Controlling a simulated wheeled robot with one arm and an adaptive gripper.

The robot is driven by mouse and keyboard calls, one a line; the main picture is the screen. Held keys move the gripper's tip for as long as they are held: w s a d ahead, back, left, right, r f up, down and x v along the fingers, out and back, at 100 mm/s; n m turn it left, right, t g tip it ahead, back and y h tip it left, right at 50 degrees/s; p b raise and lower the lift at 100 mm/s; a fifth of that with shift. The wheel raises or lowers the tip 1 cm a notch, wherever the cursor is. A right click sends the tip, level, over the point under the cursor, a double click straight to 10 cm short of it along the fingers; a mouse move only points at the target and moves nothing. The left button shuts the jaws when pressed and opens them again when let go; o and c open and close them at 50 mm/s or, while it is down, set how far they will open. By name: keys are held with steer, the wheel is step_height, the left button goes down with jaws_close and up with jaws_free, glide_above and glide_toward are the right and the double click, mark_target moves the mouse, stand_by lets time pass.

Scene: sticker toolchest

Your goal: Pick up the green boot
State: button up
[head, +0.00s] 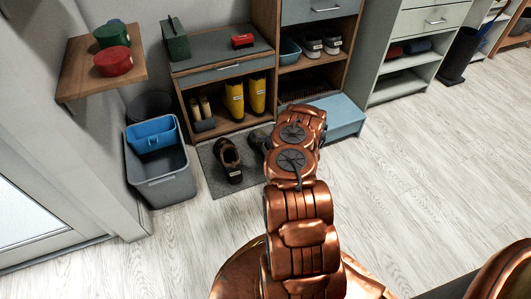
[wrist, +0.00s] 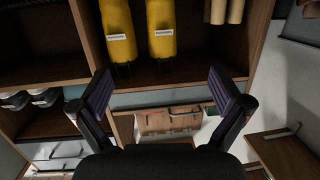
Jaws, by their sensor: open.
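A dark grey-green shoe or boot (head: 259,139) stands on the grey mat, partly hidden behind my arm in the head view. I cannot tell for sure that it is the green boot. My gripper (wrist: 160,92) is open and empty in the wrist view, its two dark fingers wide apart. In the head view my arm hides it. The wrist view looks at the shelf with a pair of yellow boots (wrist: 119,33), which appear beyond the fingers at the top. No green boot shows in the wrist view.
The yellow boots (head: 234,98) stand in the shoe cabinet, with tan boots at their left. A brown shoe (head: 228,160) is on the mat (head: 211,178). A grey bin (head: 160,185) is at left; a blue step (head: 343,112) is right of my arm. The floor at right is clear.

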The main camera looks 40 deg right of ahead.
steer(key=s+f+t+b, duration=0.2)
steer(key=s+f+b, duration=0.2)
steer(key=s+f, duration=0.65)
steer(key=shift+d+b+x, duration=0.2)
steer(key=shift+b+x, duration=0.2)
steer(key=shift+x, duration=3.5)
steer(key=shift+r, duration=0.1)
steer(key=c, duration=1.6)
steer(key=shift+r, duration=0.15)
